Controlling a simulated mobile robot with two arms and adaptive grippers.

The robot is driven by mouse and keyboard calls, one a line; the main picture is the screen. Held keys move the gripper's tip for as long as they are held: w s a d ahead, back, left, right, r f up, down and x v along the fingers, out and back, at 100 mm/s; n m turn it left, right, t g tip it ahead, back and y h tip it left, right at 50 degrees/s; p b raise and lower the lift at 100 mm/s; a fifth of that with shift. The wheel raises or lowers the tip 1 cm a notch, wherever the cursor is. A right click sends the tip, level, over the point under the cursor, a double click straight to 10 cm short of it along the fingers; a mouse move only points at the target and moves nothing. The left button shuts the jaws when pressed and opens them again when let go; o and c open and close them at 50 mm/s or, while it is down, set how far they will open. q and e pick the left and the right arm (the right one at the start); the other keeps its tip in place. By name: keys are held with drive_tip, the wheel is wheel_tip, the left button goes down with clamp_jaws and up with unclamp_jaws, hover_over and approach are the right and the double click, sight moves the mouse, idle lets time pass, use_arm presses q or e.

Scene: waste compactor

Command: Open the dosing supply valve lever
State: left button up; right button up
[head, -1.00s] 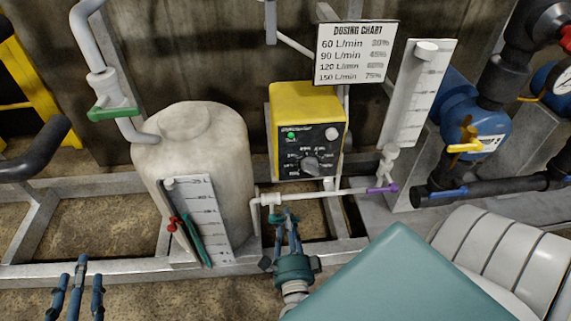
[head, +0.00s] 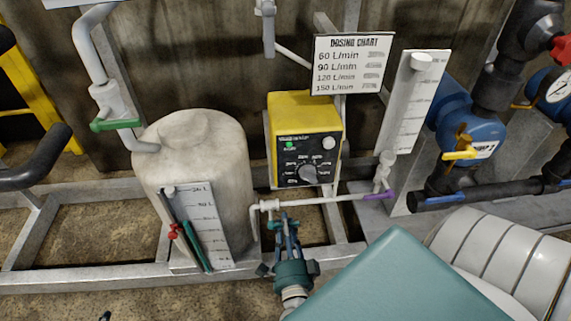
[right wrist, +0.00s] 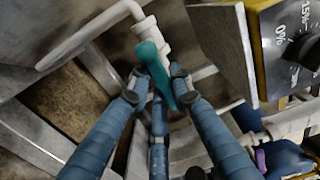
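A teal lever (right wrist: 154,66) sits on a white valve on the white pipe in the right wrist view. No label shows on it. My right gripper (right wrist: 157,88) has its blue fingers spread around this lever, with the fingertips close to its sides; contact is not clear. In the head view my right gripper (head: 284,224) is just below the white pipe fitting (head: 268,205), and its fingers largely hide the lever. Only a tiny tip of my left gripper (head: 105,316) shows at the bottom edge.
The yellow dosing controller (head: 304,112) stands behind the pipe. A white tank (head: 195,150) with a gauge board (head: 208,225) is left of my right gripper. A purple lever (head: 379,196) is on the pipe to the right. A green handle (head: 115,125) is on the upper left pipe.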

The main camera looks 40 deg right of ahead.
drive_tip(key=o, duration=0.4)
drive_tip(key=shift+s, duration=0.1)
drive_tip(key=v, duration=1.2)
